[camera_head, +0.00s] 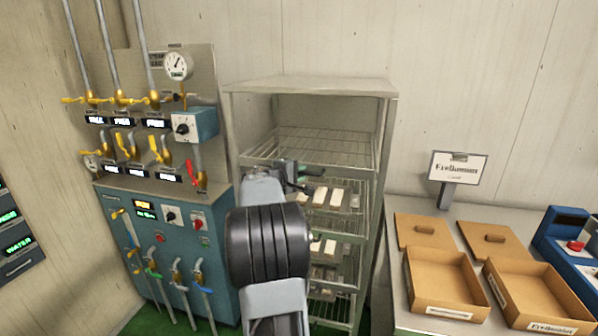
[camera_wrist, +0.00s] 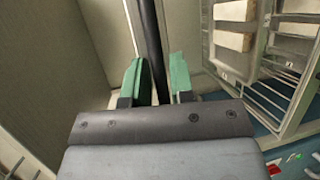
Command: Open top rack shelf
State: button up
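The metal rack (camera_head: 385,120) stands in the middle of the head view. Its empty wire top shelf (camera_head: 335,142) sits above lower shelves that carry pale blocks. My gripper (camera_head: 303,177) is in front of the rack, just below the top shelf's front edge. In the wrist view my gripper (camera_wrist: 163,82) shows two green finger pads standing apart. A dark bar (camera_wrist: 150,35) runs up between or behind the pads; a gap shows on its right. I cannot tell whether it touches the left pad. My arm hides part of the lower shelves.
A teal control panel (camera_head: 118,215) with pipes and yellow valves stands left of the rack. A table (camera_head: 405,300) at right holds cardboard boxes (camera_head: 440,282), lids and a sign (camera_head: 458,166). Pale blocks (camera_wrist: 235,12) show at the wrist view's upper right.

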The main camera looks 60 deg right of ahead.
jog(key=shift+d, duration=0.1)
grip_shut()
jog(key=shift+f, duration=0.1)
dwell(0.4)
